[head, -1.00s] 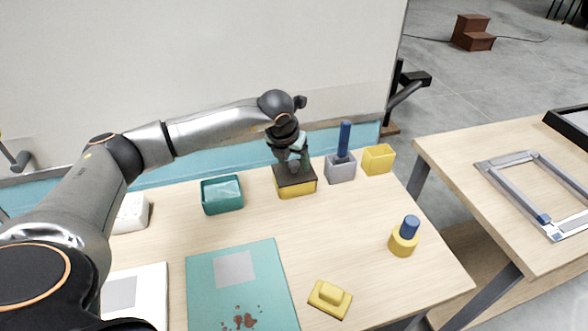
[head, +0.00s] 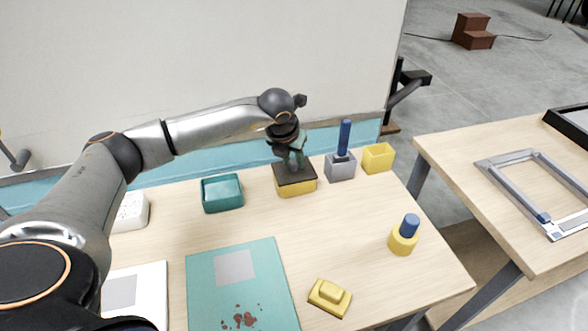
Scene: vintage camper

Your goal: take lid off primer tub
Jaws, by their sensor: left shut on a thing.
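The primer tub (head: 298,190) is a yellow box with a dark, flat lid (head: 285,181) on top, near the back of the table. The lid sits level on the tub with no gap that I can see. My left gripper (head: 296,164) points down over the lid and is shut on what looks like its small knob, mostly hidden between the fingers. My right gripper is not in view.
A grey holder (head: 341,169) with a blue-handled tool and an empty-looking yellow box (head: 378,159) stand just right of the tub. A teal tray (head: 222,207) is to its left. A yellow-and-blue cylinder (head: 403,242), a yellow block (head: 330,310) and a stained teal mat (head: 206,278) lie nearer.

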